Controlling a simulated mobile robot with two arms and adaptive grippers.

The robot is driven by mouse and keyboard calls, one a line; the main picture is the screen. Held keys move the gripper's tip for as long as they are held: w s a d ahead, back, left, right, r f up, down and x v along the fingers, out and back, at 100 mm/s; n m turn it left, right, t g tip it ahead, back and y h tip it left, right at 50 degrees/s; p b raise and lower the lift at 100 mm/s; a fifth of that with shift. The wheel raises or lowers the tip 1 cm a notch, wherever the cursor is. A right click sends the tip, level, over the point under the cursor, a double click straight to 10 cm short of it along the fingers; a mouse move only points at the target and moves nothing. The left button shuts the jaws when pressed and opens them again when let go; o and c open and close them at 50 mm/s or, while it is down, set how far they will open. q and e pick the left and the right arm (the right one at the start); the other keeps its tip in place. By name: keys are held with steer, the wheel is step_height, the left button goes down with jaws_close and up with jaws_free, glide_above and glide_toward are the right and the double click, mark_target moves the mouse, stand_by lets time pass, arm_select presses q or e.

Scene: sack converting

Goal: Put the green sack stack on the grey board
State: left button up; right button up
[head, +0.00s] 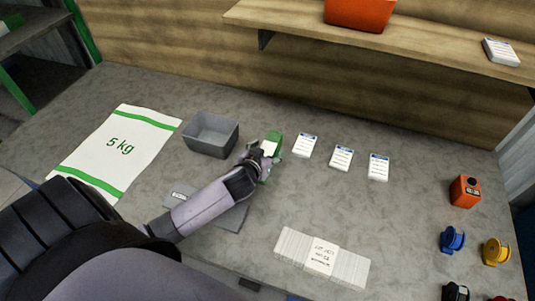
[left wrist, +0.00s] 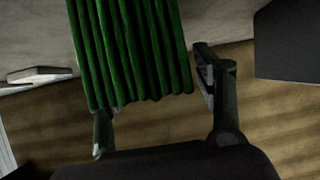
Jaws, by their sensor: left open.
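The green sack stack (head: 275,137) lies on the table right of the grey bin, partly hidden by my left gripper (head: 265,158) in the head view. In the left wrist view the stack (left wrist: 130,50) shows as ribbed dark green folds reaching in between the two fingers. The left gripper (left wrist: 160,110) is open around it; a gap shows at the right finger, and I cannot tell whether the left finger touches. The grey board (head: 233,216) lies flat nearer to me, partly covered by my left forearm. My right gripper is not in view.
A grey bin (head: 211,134) stands just left of the gripper. A white 5 kg sack (head: 118,150) lies at left. Small white label stacks, such as one (head: 304,146), lie to the right. A white sack stack (head: 293,245) lies in front. An orange device (head: 465,191) and spools stand at far right.

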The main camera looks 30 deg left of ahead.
arm_select(q)
steer(key=shift+w+a+f, duration=0.1)
steer(key=shift+w+f, duration=0.2)
steer(key=shift+w, duration=0.2)
steer(key=shift+s, duration=0.1)
steer(key=shift+c, duration=0.3)
steer(key=shift+r, duration=0.1)
jaws_close()
